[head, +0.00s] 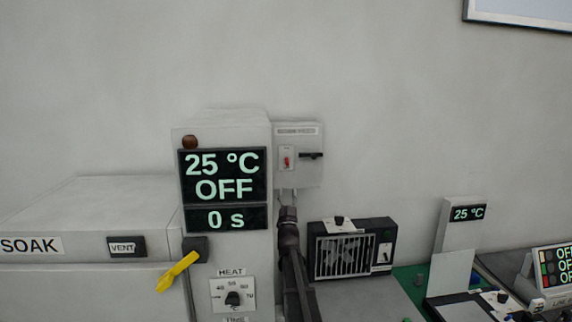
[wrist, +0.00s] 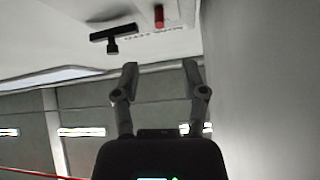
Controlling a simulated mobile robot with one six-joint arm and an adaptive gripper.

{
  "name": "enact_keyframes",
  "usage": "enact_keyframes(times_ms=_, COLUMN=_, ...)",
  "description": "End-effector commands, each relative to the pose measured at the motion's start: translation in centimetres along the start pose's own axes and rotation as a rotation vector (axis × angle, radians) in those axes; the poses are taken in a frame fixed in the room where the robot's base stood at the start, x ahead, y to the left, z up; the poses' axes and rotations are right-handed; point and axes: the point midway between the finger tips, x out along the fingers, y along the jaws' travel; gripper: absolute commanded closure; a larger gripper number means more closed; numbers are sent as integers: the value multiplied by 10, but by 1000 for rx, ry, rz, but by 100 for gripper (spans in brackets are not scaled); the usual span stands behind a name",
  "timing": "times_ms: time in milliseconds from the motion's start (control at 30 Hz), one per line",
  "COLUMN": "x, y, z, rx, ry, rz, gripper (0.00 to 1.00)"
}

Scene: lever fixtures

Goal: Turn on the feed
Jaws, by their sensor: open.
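A pale grey switch box (head: 298,155) hangs on the wall, with a small label too blurred to read surely. It carries a red switch (head: 287,161) on a white plate at left and a black lever (head: 311,155) lying level at right. In the wrist view the black lever (wrist: 112,36) and the red switch (wrist: 159,16) show at the top, beyond my fingertips. My gripper (wrist: 160,68) is open and empty, its two fingers apart and not touching the box. In the head view my dark arm rises below the box; the fingers are hard to make out there.
A tall cabinet with a display (head: 222,189) reading 25 °C, OFF and 0 s stands close left of the box. A yellow handle (head: 178,272) sticks out from the soak chamber (head: 80,220). A black fan unit (head: 352,248) stands at lower right. The wall above is clear.

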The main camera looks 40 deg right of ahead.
Motion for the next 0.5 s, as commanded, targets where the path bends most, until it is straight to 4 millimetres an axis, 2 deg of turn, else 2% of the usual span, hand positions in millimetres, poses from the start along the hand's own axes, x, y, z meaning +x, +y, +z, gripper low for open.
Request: enact_keyframes(times_ms=500, x=60, y=1, z=-2, rx=-1, ry=0, rz=1, gripper=45)
